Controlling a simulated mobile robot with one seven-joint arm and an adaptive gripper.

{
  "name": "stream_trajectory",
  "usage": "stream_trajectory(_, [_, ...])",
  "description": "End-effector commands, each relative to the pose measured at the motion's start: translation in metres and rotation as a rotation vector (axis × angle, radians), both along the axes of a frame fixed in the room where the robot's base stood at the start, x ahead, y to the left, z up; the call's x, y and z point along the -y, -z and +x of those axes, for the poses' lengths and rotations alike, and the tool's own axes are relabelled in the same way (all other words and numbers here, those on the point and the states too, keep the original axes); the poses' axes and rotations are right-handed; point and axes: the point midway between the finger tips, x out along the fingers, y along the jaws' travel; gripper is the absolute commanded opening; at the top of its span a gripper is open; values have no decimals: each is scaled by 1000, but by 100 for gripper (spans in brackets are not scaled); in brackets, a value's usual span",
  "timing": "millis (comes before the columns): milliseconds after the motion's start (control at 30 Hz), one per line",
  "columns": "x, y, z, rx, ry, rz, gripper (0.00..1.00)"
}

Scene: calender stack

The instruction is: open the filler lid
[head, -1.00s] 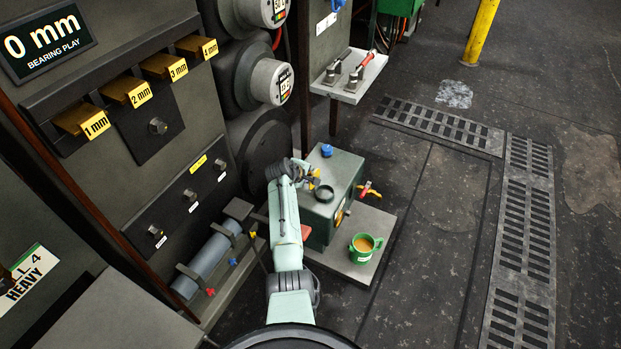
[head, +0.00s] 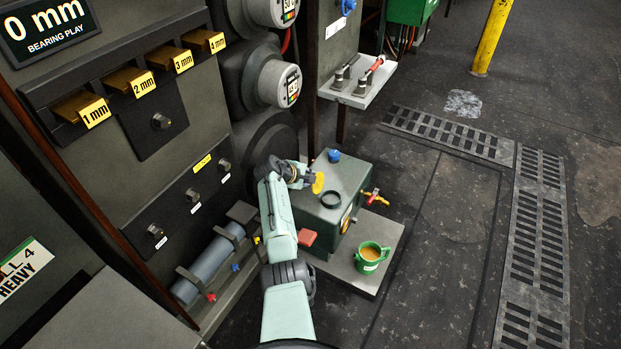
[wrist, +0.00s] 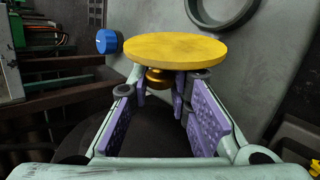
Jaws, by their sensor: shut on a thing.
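The filler lid (head: 318,183) is a yellow disc with a brass knob (wrist: 158,77) under it in the wrist view. My gripper (head: 304,175) is shut on the lid, its purple-padded fingers (wrist: 161,85) at the knob. The lid is tilted on edge in the head view, up and left of the dark round filler neck (head: 331,199) on top of the green tank (head: 350,176). The neck's opening is uncovered, and it shows at the top of the wrist view (wrist: 222,12). Lid and neck look apart.
A blue cap (head: 334,155) sits on the tank's far edge. A red-handled brass tap (head: 376,197) sticks out at its right. A green mug (head: 370,257) stands on the grey base plate (head: 392,262). Dark machine rolls (head: 268,140) stand close behind my gripper. Floor to the right is clear.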

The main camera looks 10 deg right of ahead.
Motion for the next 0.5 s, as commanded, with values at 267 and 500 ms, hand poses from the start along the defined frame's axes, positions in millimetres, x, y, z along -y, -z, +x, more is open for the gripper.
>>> stream_trajectory(267, [0, 0, 1, 3, -1, 1, 34])
stream_trajectory(500, [0, 0, 0, 2, -1, 1, 37])
